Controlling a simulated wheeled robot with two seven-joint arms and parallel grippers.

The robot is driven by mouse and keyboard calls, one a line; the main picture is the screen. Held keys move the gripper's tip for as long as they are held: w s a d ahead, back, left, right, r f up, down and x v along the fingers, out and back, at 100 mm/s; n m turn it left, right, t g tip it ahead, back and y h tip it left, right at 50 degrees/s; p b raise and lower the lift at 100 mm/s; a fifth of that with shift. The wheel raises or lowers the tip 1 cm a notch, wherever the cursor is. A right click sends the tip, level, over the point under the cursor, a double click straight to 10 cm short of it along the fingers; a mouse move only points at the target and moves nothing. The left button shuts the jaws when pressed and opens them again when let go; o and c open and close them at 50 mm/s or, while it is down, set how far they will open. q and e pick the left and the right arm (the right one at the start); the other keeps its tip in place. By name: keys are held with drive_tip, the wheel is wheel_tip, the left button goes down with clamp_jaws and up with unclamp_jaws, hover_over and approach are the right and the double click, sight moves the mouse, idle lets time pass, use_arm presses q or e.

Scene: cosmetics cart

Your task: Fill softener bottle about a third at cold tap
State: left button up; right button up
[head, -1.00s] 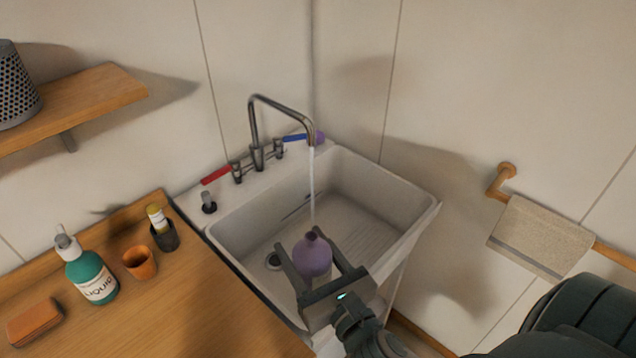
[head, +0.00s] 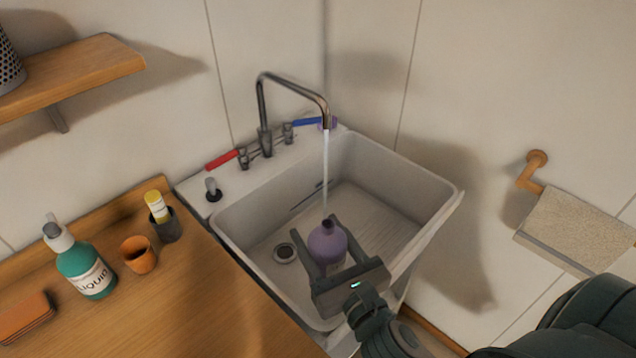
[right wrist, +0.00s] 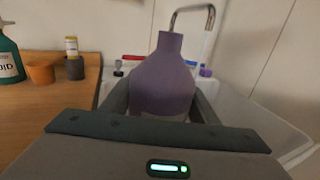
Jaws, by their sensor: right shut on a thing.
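The purple softener bottle (head: 327,243) stands upright and uncapped in my right gripper (head: 328,247), which is shut on it inside the sink. In the right wrist view the bottle (right wrist: 165,80) fills the middle between the fingers. The tap (head: 296,90) is running, and its stream falls to the bottle's mouth; whether all of it enters I cannot tell. The blue cold lever (head: 307,121) is at the right of the tap and the red lever (head: 221,160) at the left. The water level is hidden. My left gripper is not seen.
The white sink (head: 400,255) surrounds the bottle, with a drain (head: 285,252) on its floor. A wooden counter (head: 200,300) at left holds a green soap bottle (head: 85,268), an orange cup (head: 138,255) and a dark cup (head: 165,228). A towel (head: 580,230) hangs at right.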

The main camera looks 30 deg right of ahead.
drive_tip(key=shift+w, duration=0.1)
drive_tip(key=w+d+r+m+h+p, duration=0.3)
drive_tip(key=w+d+h+p, duration=0.1)
drive_tip(key=w+p, duration=0.4)
drive_tip(key=shift+w+d+g+h+p, duration=0.3)
drive_tip(key=shift+w+h, duration=0.2)
drive_tip(key=shift+w, duration=0.4)
drive_tip(key=shift+w+f, duration=0.1)
drive_tip(key=shift+w, duration=0.05)
drive_tip(key=w+d+f+b, duration=0.5)
drive_tip(key=w+b, duration=0.2)
drive_tip(key=w, duration=0.2)
drive_tip(key=shift+d, duration=0.3)
drive_tip(key=shift+w+r, duration=0.1)
